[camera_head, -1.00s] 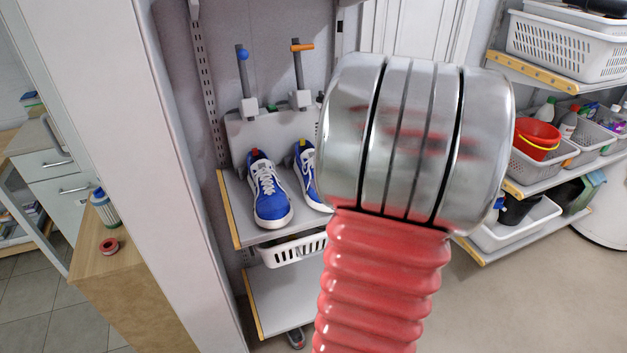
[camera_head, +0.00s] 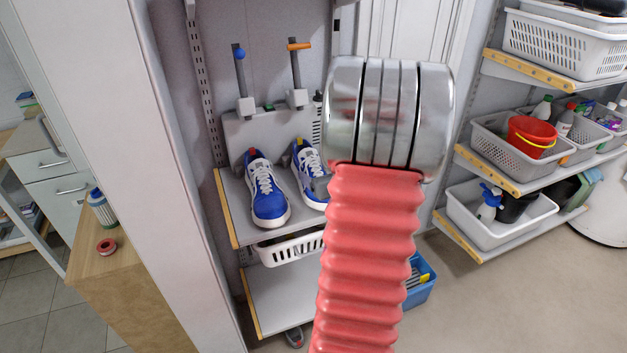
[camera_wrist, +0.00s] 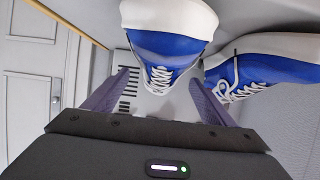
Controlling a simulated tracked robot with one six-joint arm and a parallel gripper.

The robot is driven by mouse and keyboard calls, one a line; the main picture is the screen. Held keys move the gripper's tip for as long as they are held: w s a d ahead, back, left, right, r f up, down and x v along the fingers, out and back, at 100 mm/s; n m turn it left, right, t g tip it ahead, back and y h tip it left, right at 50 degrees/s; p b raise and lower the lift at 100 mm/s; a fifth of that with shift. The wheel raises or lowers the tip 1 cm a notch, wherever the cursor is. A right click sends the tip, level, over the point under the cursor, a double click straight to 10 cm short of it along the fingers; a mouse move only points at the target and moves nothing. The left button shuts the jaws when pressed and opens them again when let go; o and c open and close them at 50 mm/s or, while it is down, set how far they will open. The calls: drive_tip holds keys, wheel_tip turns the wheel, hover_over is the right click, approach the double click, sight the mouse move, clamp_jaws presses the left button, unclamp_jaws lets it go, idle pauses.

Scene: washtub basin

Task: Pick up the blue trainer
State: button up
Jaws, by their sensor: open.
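Two blue trainers with white soles and white laces sit side by side on a grey shelf (camera_head: 234,213) in the head view. The left blue trainer (camera_head: 268,198) is in full view. The right blue trainer (camera_head: 309,178) is partly hidden behind my arm. In the wrist view one blue trainer (camera_wrist: 165,45) lies ahead, in line with the gap between the fingers, and the other trainer (camera_wrist: 265,68) is beside the right finger. My gripper (camera_wrist: 160,82) is open, its fingers apart. I cannot tell whether either finger touches a trainer.
Two upright posts, one with a blue knob (camera_head: 239,55) and one with an orange handle (camera_head: 300,46), stand behind the trainers. A white basket (camera_head: 290,247) hangs below the shelf. A pale wall panel (camera_head: 160,180) stands left. Shelves with baskets (camera_head: 500,130) stand right.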

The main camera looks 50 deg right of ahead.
drive_tip(key=shift+w+d+f, duration=0.1)
drive_tip(key=shift+w, duration=0.1)
drive_tip(key=shift+a+x, duration=0.1)
drive_tip(key=shift+x, duration=1.15)
drive_tip(key=shift+a+x, duration=0.15)
drive_tip(key=shift+x, duration=1.1)
drive_tip(key=shift+w, duration=0.1)
drive_tip(key=c, duration=1.3)
